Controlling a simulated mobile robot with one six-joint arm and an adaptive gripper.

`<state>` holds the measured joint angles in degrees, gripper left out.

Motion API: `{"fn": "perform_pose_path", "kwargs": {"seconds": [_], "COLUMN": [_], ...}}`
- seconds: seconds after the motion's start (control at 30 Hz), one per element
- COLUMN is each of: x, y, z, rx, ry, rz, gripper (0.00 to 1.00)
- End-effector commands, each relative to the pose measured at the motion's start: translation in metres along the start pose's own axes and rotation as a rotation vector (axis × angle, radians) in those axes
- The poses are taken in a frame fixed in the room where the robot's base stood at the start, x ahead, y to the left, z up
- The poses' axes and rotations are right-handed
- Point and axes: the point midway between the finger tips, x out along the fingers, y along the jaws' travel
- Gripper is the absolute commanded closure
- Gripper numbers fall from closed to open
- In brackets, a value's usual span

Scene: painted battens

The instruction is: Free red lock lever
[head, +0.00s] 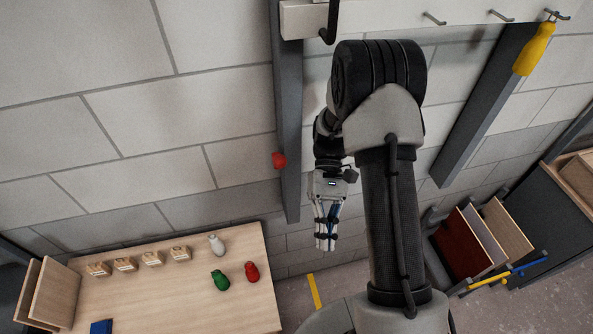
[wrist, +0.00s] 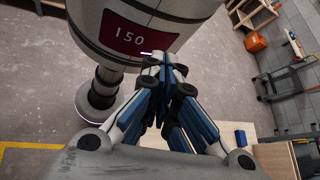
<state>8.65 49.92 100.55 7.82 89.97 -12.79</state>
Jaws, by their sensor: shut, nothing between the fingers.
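A small red knob-like piece (head: 279,160) sits on the left side of a dark upright batten on the wall; I cannot tell whether it is the red lock lever. A red pear-shaped piece (head: 252,271) also stands on the wooden table. My gripper (head: 325,246) hangs fingers down in front of the wall, right of the batten and below the red knob, apart from both. It is shut and empty. In the wrist view its blue-and-white fingers (wrist: 164,72) meet near my own body, and no red lever shows there.
The table (head: 160,300) also holds green (head: 220,280) and white (head: 216,244) pear-shaped pieces, several small wooden blocks and a blue block (head: 101,327). A yellow piece (head: 535,50) hangs from the rail at upper right. A rack of boards (head: 484,240) with yellow and blue bars stands right.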

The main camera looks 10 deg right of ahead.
Motion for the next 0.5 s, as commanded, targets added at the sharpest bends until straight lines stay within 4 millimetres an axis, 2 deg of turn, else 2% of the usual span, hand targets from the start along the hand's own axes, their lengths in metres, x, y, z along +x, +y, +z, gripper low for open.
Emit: {"fn": "perform_pose_path", "kwargs": {"seconds": [0.1,0.23,0.5], "x": [-0.024,-0.056,-0.128], "y": [-0.003,-0.005,0.009], "z": [-0.015,-0.031,-0.053], "rx": [0.282,0.571,1.089], "ry": [0.01,-0.008,-0.175], "rz": [-0.161,-0.329,-0.655], "gripper": [1.0,1.0,1.0]}}
